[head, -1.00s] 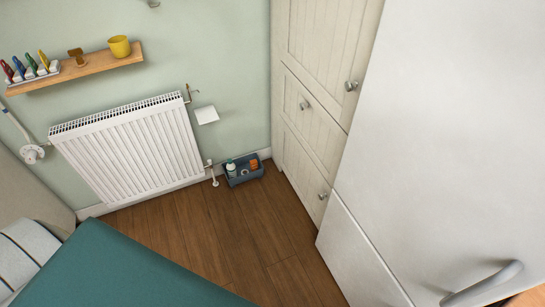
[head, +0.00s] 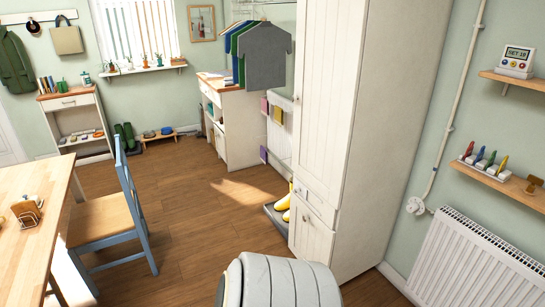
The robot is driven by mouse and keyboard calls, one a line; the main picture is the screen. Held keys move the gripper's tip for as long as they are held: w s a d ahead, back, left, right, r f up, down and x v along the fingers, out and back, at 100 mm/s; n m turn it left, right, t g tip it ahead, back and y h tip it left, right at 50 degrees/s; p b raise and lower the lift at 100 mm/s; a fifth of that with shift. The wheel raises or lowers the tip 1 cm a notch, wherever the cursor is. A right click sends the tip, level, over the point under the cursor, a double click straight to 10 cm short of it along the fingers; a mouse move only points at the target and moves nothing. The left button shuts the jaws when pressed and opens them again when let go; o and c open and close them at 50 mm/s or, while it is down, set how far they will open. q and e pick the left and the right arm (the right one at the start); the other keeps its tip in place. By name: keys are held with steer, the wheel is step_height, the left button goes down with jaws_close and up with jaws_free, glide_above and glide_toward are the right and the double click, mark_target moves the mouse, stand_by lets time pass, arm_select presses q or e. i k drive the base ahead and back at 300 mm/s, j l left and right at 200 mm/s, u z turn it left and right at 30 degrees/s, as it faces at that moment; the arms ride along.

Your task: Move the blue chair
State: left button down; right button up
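The blue chair (head: 108,217) stands upright on the wooden floor at the left of the head view. It has a blue frame and a light wood seat. Its seat faces the light wood table (head: 30,200), and the seat's left part is close to the table edge. Its slatted back is seen nearly edge-on. Some of its legs are partly hidden. Neither of my grippers is in view.
A pale ribbed object (head: 280,283) rises at the bottom centre; I cannot tell what it is. A tall white cupboard (head: 345,130) stands right of centre, with yellow boots (head: 284,205) beside it. Open floor (head: 190,205) lies right of the chair.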

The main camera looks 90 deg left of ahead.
mark_target(91, 220)
steer(key=u, duration=4.05)
steer(key=i+l+u, duration=0.45)
steer(key=i+l, duration=0.95)
steer(key=i, duration=0.15)
